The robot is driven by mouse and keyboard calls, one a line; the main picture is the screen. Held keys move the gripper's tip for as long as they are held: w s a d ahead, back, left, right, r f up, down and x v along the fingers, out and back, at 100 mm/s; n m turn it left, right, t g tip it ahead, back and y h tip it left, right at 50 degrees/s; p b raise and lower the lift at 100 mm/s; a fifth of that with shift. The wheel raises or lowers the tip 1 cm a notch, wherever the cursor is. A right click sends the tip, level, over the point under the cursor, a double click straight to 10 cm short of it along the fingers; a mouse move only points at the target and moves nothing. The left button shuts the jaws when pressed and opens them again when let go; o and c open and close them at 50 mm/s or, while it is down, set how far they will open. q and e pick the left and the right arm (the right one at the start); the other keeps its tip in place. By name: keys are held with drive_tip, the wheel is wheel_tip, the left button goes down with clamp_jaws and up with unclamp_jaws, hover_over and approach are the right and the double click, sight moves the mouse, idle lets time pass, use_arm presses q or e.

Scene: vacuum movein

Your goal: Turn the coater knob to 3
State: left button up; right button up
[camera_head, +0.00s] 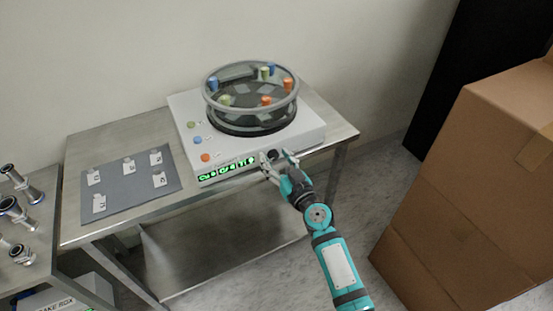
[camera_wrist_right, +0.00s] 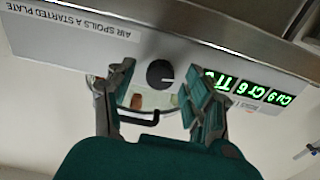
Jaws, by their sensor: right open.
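The coater is a white box (camera_head: 232,146) with a round clear chamber on top, standing on the metal table. Its dark round knob (camera_head: 272,153) is on the front panel, right of a green display (camera_head: 228,169). In the right wrist view, which shows the panel upside down, the knob (camera_wrist_right: 159,73) has a pale pointer line toward the display side. My right gripper (camera_head: 278,157) is open, its fingers on either side of the knob; the wrist view shows gaps beside it, and contact is not visible. My left gripper is out of view.
Colored pieces (camera_head: 287,84) sit in the chamber. Colored buttons (camera_head: 205,157) are on the box's left. A grey mat (camera_head: 130,190) with labelled pieces lies left on the table (camera_head: 95,150). Large cardboard boxes (camera_head: 470,180) stand at right. Metal fittings are at far left.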

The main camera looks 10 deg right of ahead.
clamp_jaws()
drive_tip(key=shift+m, duration=0.3)
drive_tip(key=m, duration=0.2)
drive_tip(key=shift+m, duration=0.3)
drive_tip(key=m, duration=0.4)
drive_tip(key=shift+m+b, duration=0.3)
drive_tip(key=m, duration=0.4)
drive_tip(key=shift+m, duration=1.9)
